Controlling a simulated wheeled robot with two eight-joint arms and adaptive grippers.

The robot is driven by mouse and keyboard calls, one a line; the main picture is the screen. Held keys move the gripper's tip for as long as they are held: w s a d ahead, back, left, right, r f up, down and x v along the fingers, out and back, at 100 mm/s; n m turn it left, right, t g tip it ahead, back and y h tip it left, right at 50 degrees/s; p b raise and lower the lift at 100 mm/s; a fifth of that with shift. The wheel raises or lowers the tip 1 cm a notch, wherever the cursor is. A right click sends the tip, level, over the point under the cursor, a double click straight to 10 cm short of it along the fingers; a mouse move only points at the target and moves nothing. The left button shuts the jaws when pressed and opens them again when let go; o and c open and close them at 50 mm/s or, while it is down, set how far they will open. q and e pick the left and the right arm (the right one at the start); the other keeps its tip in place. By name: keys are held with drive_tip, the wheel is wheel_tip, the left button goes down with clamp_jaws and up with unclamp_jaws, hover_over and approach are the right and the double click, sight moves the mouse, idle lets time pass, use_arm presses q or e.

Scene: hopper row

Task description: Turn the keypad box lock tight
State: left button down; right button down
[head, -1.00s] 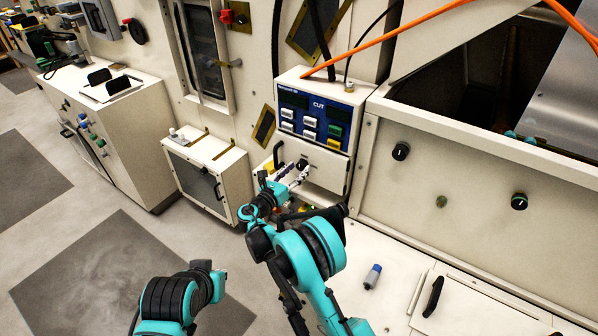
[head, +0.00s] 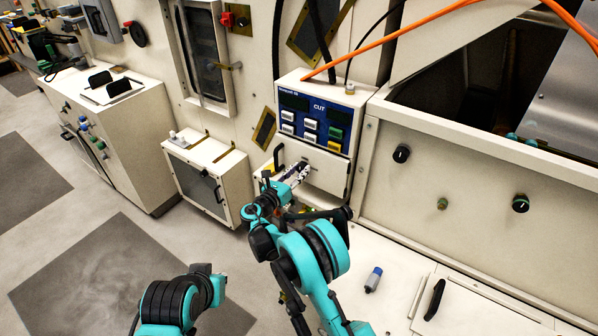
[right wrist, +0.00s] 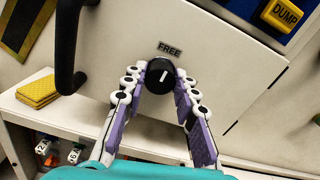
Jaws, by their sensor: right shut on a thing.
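The keypad box (head: 318,106) is cream with a blue button panel, and stands against the machine wall in the head view. Its lock is a round black knob (right wrist: 160,76) with a white pointer line, below a plate marked FREE (right wrist: 170,49), on the box's lower front. The pointer is close to upright in the right wrist view, tilted a little. My right gripper (right wrist: 160,80) has its purple-padded fingers on either side of the knob, shut on it. It also shows in the head view (head: 302,172), where its fingertips largely hide the knob. My left gripper is not visible; only part of that arm shows.
A black handle (right wrist: 68,50) stands left of the knob on the box front. An orange cable (head: 420,24) passes above the box.

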drive_tip(key=m, duration=0.4)
drive_tip(key=shift+m+b, duration=0.3)
drive_tip(key=shift+b, duration=0.1)
drive_tip(key=m, duration=0.8)
drive_tip(key=shift+m, duration=2.4)
drive_tip(key=c, duration=1.2)
unclamp_jaws()
